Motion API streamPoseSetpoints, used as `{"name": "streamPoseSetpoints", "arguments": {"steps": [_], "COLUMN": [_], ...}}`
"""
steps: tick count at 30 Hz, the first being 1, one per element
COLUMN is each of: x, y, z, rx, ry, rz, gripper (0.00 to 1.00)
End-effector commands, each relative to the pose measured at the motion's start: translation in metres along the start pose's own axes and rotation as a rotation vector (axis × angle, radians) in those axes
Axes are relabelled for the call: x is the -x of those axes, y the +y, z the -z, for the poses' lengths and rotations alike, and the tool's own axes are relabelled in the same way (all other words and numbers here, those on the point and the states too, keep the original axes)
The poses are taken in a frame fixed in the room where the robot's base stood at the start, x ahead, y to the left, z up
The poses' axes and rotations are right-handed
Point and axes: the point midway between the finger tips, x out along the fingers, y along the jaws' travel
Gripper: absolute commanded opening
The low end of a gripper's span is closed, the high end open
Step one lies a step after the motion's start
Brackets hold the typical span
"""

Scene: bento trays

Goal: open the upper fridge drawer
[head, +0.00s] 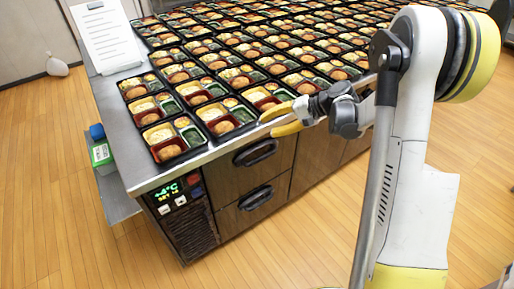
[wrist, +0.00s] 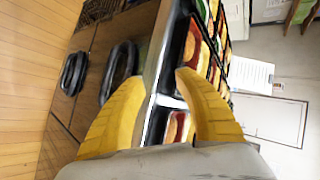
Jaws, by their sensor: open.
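The upper fridge drawer (head: 228,172) is a brown front under the steel counter, with a dark loop handle (head: 255,152). It looks shut. In the wrist view, turned sideways, that handle (wrist: 119,72) is the one closer to the counter edge. The lower drawer (head: 240,214) also looks shut and has a similar handle (wrist: 72,73). My gripper (head: 268,123) has yellow fingers and is open and empty, above and to the right of the upper handle, by the counter's front edge. In the wrist view, the fingers (wrist: 167,82) are spread over the edge and trays, apart from the handle.
Many filled black bento trays (head: 178,146) cover the counter (head: 150,172), close to its front edge. A control panel (head: 177,192) with a green display is left of the drawers. A side shelf (head: 119,197) holds a blue-capped bottle (head: 100,147). The wooden floor (head: 300,245) in front is clear.

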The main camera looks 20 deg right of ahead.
Motion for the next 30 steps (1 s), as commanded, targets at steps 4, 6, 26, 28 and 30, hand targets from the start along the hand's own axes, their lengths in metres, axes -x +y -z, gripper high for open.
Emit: {"name": "streamPoseSetpoints", "arguments": {"steps": [4, 6, 26, 28, 30], "x": [-0.014, -0.019, -0.058, -0.071, -0.084], "y": [0.050, 0.075, 0.170, 0.164, 0.158], "z": [0.028, 0.034, 0.015, 0.013, 0.012], "rx": [-0.054, -0.072, -0.094, -0.094, -0.094], "ry": [-0.036, -0.052, -0.118, -0.119, -0.119], "rz": [0.140, 0.210, 0.480, 0.479, 0.479], "gripper": [0.39, 0.39, 0.39, 0.39, 0.39]}}
